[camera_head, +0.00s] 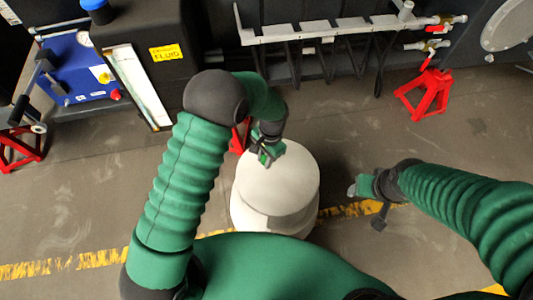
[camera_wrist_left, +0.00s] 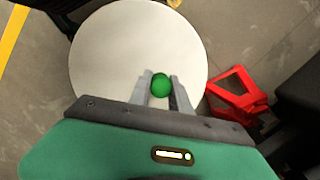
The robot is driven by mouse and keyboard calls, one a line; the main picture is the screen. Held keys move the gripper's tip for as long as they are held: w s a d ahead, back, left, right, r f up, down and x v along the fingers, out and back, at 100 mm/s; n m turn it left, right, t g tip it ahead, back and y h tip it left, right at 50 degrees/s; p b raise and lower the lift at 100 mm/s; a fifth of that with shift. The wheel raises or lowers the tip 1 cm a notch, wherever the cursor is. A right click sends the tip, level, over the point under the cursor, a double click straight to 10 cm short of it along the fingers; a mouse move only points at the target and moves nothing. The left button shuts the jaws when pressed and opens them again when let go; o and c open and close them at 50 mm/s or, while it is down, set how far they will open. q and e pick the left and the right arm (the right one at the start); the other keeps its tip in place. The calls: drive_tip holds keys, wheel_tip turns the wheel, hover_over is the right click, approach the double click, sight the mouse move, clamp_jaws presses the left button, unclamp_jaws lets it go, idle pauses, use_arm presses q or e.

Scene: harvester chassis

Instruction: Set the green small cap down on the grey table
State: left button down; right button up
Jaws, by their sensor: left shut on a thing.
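The green small cap (camera_wrist_left: 161,85) is a small round green piece between my left fingertips in the left wrist view. My left gripper (camera_wrist_left: 161,88) is shut on it. The round, pale grey table (camera_wrist_left: 110,50) lies behind the cap in that view. In the head view my left gripper (camera_head: 267,158) is over the far left part of the grey table (camera_head: 290,190). The cap cannot be told apart from the green gripper there, and its height above the top is unclear. My right gripper (camera_head: 354,188) is to the right of the table, and its fingers are too small to read.
A red stand (camera_head: 430,95) stands at the back right, below a grey pipe manifold (camera_head: 330,30). A dark fluid tank (camera_head: 150,50) and a blue machine (camera_head: 75,70) stand at the back left. Yellow floor stripes run near the table. Most of the tabletop is clear.

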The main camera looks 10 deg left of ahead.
sight(265, 172)
use_arm(q)
drive_tip(key=shift+s+d+r, duration=0.1)
drive_tip(key=shift+d+r, duration=0.05)
drive_tip(key=shift+d, duration=0.4)
drive_tip(key=shift+r+p, duration=0.1)
drive_tip(key=shift+p, duration=0.2)
drive_tip(key=f+b, duration=0.2)
drive_tip(key=f, duration=0.1)
drive_tip(key=f+b, duration=0.1)
drive_tip(key=f, duration=0.1)
drive_tip(key=shift+a+f, duration=0.2)
drive_tip(key=shift+a, duration=0.2)
drive_tip(key=shift+d+f, duration=0.25)
drive_tip(key=shift+f, duration=0.15)
use_arm(e)
drive_tip(key=f, duration=0.1)
drive_tip(key=d+f, duration=0.1)
drive_tip(key=shift+f, duration=0.35)
use_arm(q)
drive_tip(key=shift+a+f, duration=0.1)
drive_tip(key=shift+a, duration=0.05)
use_arm(e)
drive_tip(key=shift+a, duration=0.2)
use_arm(q)
drive_tip(key=shift+f+b, duration=0.4)
use_arm(e)
drive_tip(key=shift+d+f, duration=0.1)
drive_tip(key=shift+f, duration=0.15)
